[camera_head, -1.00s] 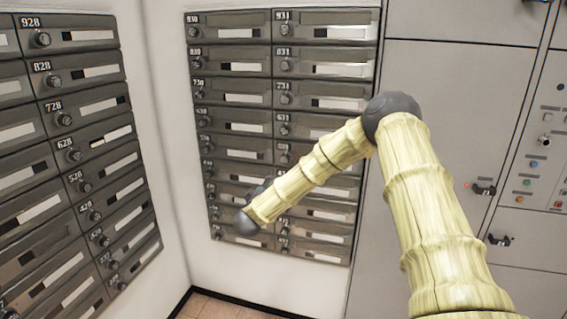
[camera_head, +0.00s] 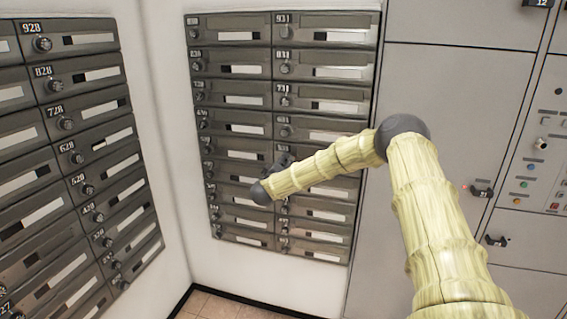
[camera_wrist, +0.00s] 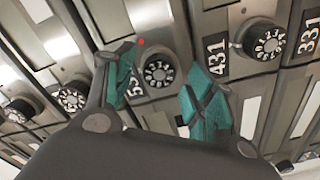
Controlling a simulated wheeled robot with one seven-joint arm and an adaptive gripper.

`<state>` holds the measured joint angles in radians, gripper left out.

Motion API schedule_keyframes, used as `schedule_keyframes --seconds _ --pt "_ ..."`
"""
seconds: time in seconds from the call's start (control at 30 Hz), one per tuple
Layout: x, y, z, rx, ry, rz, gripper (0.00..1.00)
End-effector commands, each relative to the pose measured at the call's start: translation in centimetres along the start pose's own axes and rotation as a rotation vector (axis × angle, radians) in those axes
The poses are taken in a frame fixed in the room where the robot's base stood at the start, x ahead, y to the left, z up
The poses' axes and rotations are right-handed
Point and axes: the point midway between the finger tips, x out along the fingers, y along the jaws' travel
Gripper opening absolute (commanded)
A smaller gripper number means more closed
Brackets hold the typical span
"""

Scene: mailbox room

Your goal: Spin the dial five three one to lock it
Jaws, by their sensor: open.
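The dial of box 531 (camera_wrist: 158,72) is a round black knob with white digits in the wrist view. Its label is partly covered by a finger, with "53" showing. My gripper (camera_wrist: 163,82) is open, with one teal fingertip on each side of this dial. I cannot tell whether either fingertip touches it. In the head view my gripper (camera_head: 284,160) is a small dark shape in front of the right column of boxes, mostly behind my arm, and the dial is hidden there.
The neighbouring dial 431 (camera_wrist: 262,38) is close to the right fingertip. Other dials (camera_wrist: 72,97) lie to the left. Another mailbox bank (camera_head: 85,150) stands on the left wall. A grey cabinet (camera_head: 440,110) with knobs and buttons is on the right.

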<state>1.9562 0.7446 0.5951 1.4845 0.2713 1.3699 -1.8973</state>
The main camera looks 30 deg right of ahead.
Motion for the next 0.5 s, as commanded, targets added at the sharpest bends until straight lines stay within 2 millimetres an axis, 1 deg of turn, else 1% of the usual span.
schedule_keyframes --seconds 0.13,0.4,0.43,0.5 --pt "0.69 0.04 0.07 0.0 -0.001 0.001 0.55" --pt "0.8 0.0 0.05 0.0 0.0 0.0 0.55" --pt "0.8 0.0 0.05 0.0 0.0 0.0 0.53" --pt "0.79 0.0 0.04 0.0 0.0 0.0 0.4"
